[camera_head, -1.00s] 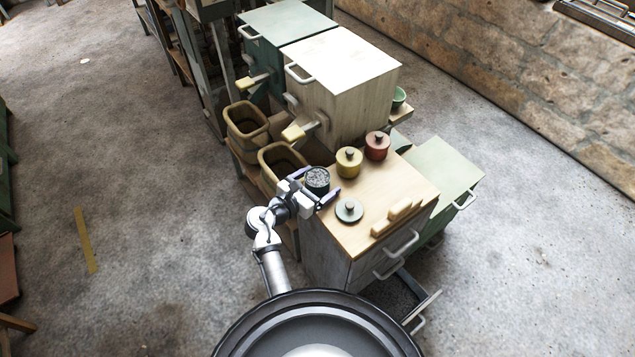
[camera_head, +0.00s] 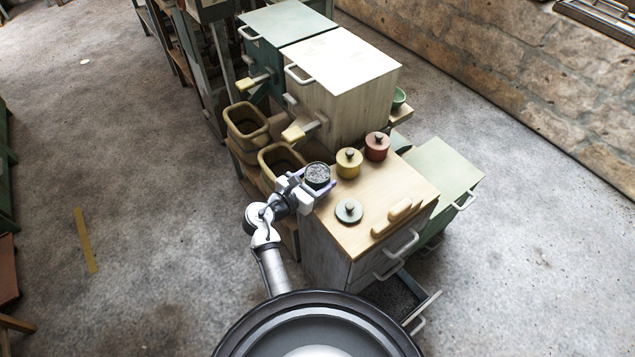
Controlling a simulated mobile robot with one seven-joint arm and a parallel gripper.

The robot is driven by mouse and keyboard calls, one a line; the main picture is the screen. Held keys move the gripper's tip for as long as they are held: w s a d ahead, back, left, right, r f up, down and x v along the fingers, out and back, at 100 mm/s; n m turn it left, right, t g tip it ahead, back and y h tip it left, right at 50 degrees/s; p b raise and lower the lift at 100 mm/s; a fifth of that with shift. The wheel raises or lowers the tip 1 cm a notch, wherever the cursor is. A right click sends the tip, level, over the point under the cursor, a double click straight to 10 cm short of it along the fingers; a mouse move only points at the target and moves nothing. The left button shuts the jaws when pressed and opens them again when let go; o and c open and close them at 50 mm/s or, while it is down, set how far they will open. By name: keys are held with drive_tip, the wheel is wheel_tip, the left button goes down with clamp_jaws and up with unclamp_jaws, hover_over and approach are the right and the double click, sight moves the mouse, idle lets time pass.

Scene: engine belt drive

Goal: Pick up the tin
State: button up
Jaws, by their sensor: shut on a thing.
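The open dark green tin (camera_head: 317,174), filled with dark grainy stuff, is at the left edge of the wooden cabinet top (camera_head: 385,203). My gripper (camera_head: 316,185) is shut on the tin, with its purple-tipped fingers around the tin's sides. The tin looks upright. I cannot tell whether its base is clear of the top. A round green lid (camera_head: 349,210) with a knob lies on the cabinet top, in front and to the right of the tin.
A yellow lidded tin (camera_head: 348,163) and a red lidded tin (camera_head: 376,147) stand just behind and right. A wooden block-like handle (camera_head: 399,214) lies near the right edge. Brown bins (camera_head: 281,160) stand at left. A cream box (camera_head: 345,85) rises behind.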

wheel_tip(320, 180, up, 18)
drive_tip(key=shift+d+f, duration=0.1)
drive_tip(key=shift+d, duration=0.05)
idle(0.3)
